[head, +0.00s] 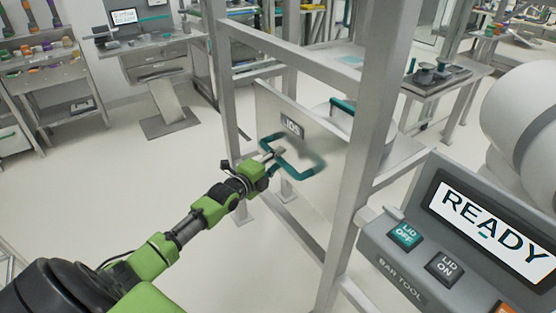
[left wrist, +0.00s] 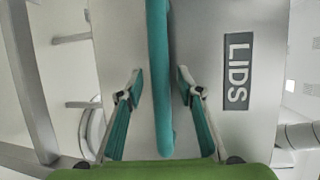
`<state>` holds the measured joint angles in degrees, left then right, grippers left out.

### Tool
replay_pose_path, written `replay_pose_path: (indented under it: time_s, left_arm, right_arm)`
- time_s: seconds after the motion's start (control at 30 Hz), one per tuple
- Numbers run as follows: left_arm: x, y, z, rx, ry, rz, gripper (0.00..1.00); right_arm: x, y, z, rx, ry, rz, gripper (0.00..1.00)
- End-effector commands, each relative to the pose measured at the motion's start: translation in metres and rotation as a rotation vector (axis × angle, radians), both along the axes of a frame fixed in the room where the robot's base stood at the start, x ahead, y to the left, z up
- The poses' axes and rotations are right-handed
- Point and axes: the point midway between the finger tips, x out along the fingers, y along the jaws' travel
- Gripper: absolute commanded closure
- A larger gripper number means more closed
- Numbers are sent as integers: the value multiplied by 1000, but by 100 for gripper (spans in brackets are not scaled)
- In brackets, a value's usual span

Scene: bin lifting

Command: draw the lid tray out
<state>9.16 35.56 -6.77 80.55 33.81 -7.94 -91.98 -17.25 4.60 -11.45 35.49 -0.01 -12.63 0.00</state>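The lid tray (head: 268,105) sits in a grey frame, its upright metal front marked with a LIDS label (head: 292,126). A teal bar handle (head: 300,175) stands out from this front. My left gripper (head: 274,157) is at the handle. In the left wrist view, the handle (left wrist: 158,60) runs between the two fingertips (left wrist: 160,84), with a visible gap on each side. The gripper is open around the handle and does not grip it. A pale lid with a teal grip (head: 343,105) shows behind the tray front. My right gripper is not in view.
Grey posts of the frame (head: 375,110) stand close to the right of the tray front. A control panel (head: 440,240) reading READY, with LID OFF and LID ON buttons, is at the lower right. The floor (head: 150,185) left of the frame is clear.

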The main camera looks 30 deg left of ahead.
Motion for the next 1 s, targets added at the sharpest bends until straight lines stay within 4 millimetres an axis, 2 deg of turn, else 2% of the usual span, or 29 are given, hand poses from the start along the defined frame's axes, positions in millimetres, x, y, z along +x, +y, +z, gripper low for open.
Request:
replay_pose_path:
  time_s: [0.17,0.43,0.47,0.57,0.6,0.83,1.0]
  left_arm:
    - [9,0,-1,0,0,0,66]
    - [10,0,-2,0,0,0,66]
    - [10,0,-2,0,0,0,72]
    - [10,0,-2,0,0,1,98]
    - [10,0,-2,0,0,1,100]
    - [8,1,-1,1,1,1,100]
    - [-6,7,-1,4,5,1,100]
  right_arm:
    - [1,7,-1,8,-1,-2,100]
    - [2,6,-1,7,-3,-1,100]
    - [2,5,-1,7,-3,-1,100]
    - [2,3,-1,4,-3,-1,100]
    - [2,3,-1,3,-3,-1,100]
    - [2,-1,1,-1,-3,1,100]
    - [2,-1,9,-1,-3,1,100]
